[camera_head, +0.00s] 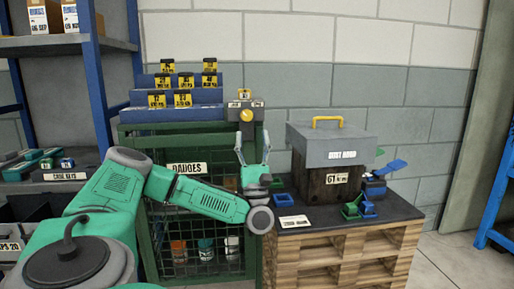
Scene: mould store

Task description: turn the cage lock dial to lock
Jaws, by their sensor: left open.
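The yellow round dial (247,115) sits on the front of a small grey lock box with a white label, at the top right of the green mesh cage (157,240). Which setting the dial points to is too small to tell. My left gripper (252,138) is open, with its two fingers pointing up. Its fingertips are just below the dial in the picture, one to either side; I cannot tell whether they touch the lock box. No object shows between the fingers. My left forearm hides part of the cage front. My right gripper is not in view.
Blue steps with yellow labelled blocks (184,100) stand on the cage. To the right, a wooden pallet stack (345,262) bears a grey-lidded box (330,148) with a yellow handle, plus small green and blue pieces. Blue-framed shelves (92,95) stand at left.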

